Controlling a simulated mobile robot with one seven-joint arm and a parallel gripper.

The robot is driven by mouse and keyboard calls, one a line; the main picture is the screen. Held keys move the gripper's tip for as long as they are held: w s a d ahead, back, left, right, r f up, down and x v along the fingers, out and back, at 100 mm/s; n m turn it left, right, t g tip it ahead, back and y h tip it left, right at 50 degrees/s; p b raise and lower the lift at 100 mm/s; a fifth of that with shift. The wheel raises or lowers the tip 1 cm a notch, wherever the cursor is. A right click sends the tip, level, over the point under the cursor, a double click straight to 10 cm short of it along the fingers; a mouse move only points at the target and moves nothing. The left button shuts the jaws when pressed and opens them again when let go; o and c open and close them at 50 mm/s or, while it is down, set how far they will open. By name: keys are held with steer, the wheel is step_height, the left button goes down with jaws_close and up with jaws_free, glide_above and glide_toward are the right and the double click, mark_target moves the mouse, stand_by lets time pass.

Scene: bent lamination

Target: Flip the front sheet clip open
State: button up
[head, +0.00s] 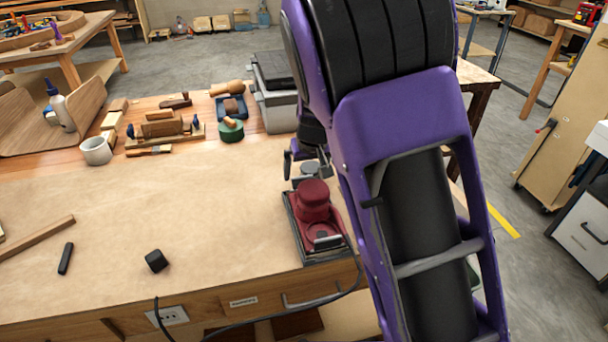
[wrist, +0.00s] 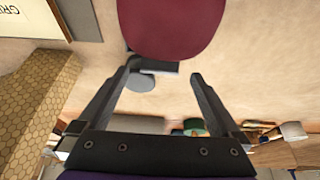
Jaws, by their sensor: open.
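A red sander (head: 313,200) stands on a dark base at the right end of the workbench. Its red top shows in the wrist view (wrist: 172,22). A dark, bar-like piece, apparently the front sheet clip (wrist: 154,67), sticks out at the sander's far end, beside a grey rounded piece (wrist: 140,83). Another clip-like metal part (head: 328,242) is at its near end. My gripper (wrist: 163,72) is open, its fingers either side of the bar-like piece; the left fingertip looks very close to it, but contact cannot be told. My arm partly hides the gripper in the head view.
A cord (head: 260,322) hangs along the bench front. A black block (head: 156,261) and a small black stick (head: 66,258) lie at the left. The bench middle is clear.

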mark_target(304, 178)
steer(key=shift+x, duration=2.2)
steer(key=shift+c, duration=0.3)
